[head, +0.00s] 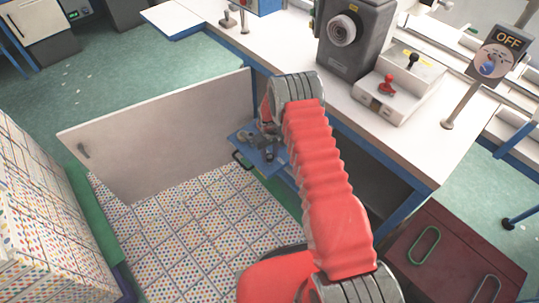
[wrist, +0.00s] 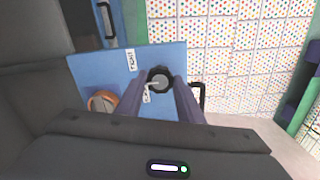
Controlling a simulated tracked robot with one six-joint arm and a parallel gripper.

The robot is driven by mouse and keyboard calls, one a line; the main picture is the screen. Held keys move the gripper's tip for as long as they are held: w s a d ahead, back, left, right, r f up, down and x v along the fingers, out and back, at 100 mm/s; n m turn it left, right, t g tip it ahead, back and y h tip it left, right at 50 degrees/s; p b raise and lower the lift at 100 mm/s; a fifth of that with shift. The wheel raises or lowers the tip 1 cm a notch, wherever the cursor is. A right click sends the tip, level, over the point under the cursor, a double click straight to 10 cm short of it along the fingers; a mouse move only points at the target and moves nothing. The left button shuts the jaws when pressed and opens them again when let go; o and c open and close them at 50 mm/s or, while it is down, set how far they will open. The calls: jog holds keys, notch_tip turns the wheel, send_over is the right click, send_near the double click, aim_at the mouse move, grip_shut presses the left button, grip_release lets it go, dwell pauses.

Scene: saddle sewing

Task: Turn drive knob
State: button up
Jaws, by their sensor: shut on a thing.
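A round black knob (wrist: 160,74) with a grey centre stands on a blue panel (wrist: 90,68) in the wrist view. My gripper (wrist: 161,86) has one finger on each side of the knob and is shut on it. In the head view, my gripper (head: 268,130) is over the blue panel (head: 277,168), low at the open cabinet under the white bench. My arm hides part of the panel there, and I cannot make out the knob clearly.
An orange-brown round part (wrist: 102,101) sits on the panel left of the knob. An open cabinet door (head: 165,135) stands to the left. The white bench top (head: 290,50) carries a grey machine (head: 355,45), a lever box (head: 398,85) and an OFF sign (head: 497,52). Dotted tiles below are clear.

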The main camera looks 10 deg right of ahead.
aim_at(269, 156)
jog(key=m, duration=0.5)
jog(key=shift+w+m, duration=0.1)
jog(key=shift+m, duration=0.2)
jog(key=m, duration=0.5)
dwell(0.4)
jog(key=o, duration=1.1)
jog(key=shift+c, duration=0.2)
jog(key=shift+r, duration=0.1)
notch_tip(269, 156, up, 14)
jog(key=shift+f, duration=0.25)
